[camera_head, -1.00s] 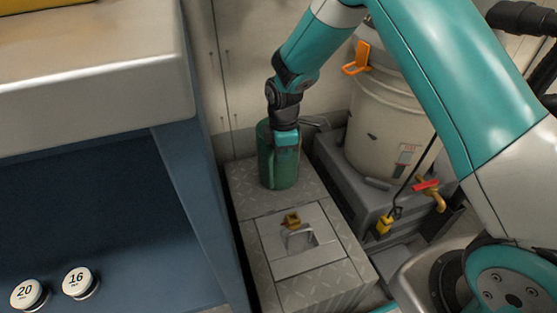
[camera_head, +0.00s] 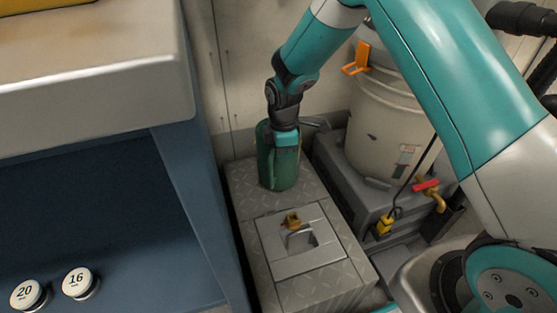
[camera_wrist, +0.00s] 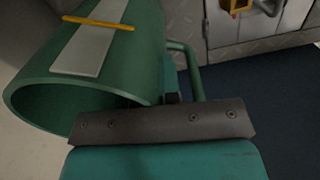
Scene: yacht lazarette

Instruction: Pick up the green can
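The green can (camera_head: 278,172) stands about upright on the far end of a grey tread-plate box. My gripper (camera_head: 286,138) points down at the can's upper front side and overlaps it in the head view. In the wrist view the can (camera_wrist: 135,68) fills the upper left, with a pale stripe, a yellow band and a wide dark round end. A thin green handle (camera_wrist: 192,70) sticks out from its side and runs down to the dark pad of my near finger. The other finger is mostly hidden, so I cannot tell whether the fingers grip the handle.
The tread-plate box (camera_head: 320,285) has a lid with a recessed latch (camera_head: 300,238). A white bucket (camera_head: 385,130) with an orange clip stands to the right, above a red-handled brass valve (camera_head: 428,188). A blue bench (camera_head: 100,190) with a pale top is close on the left.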

